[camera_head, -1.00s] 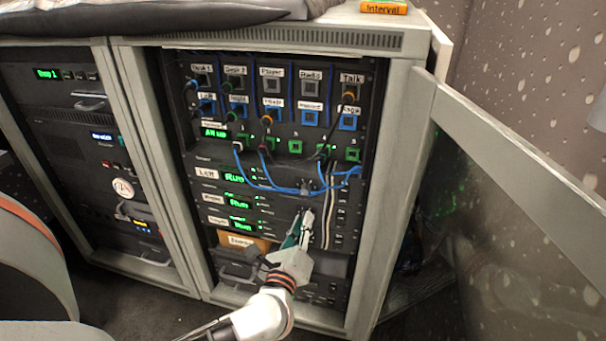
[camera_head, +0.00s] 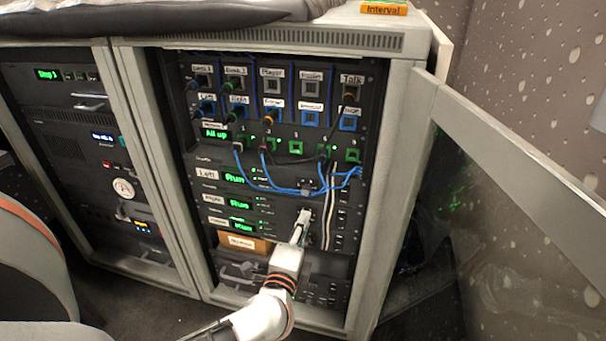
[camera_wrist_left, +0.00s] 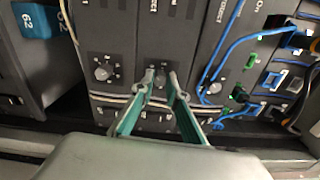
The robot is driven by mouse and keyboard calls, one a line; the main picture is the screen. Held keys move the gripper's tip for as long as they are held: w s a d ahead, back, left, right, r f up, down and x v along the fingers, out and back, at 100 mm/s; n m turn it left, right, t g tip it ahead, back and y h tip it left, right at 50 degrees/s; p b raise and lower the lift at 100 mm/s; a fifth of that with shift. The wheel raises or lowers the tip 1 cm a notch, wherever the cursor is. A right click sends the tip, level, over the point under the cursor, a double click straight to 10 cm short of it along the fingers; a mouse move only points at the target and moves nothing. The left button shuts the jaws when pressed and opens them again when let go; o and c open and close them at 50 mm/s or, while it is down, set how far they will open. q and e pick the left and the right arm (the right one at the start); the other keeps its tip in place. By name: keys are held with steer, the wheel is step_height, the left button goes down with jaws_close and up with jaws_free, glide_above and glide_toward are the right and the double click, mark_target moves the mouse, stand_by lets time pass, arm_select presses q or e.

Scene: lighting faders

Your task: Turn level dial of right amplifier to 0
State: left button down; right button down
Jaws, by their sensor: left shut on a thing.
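The right amplifier (camera_head: 277,206) is the middle of three stacked dark units, with a label at its left end and a green lit display (camera_head: 239,203). Its level dial (camera_wrist_left: 160,82) is at the panel's right side and shows between my fingertips in the left wrist view. My left gripper (camera_head: 301,214) is shut on this dial; the same gripper (camera_wrist_left: 162,78) shows its two teal-lined fingers on either side of it. The fingers hide most of the dial in the head view, so its setting cannot be read. My right gripper is not in view.
Neighbouring dials (camera_wrist_left: 103,72) (camera_wrist_left: 212,88) sit on both sides in the wrist view. Blue cables (camera_head: 285,188) hang above, and pale cables (camera_head: 330,215) run just right of the dial. The cabinet's glass door (camera_head: 520,190) stands open at right.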

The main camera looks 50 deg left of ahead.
arm_select(q)
steer(key=shift+n, duration=0.6)
steer(key=c, duration=2)
jaws_free()
steer(key=shift+v, duration=3.8)
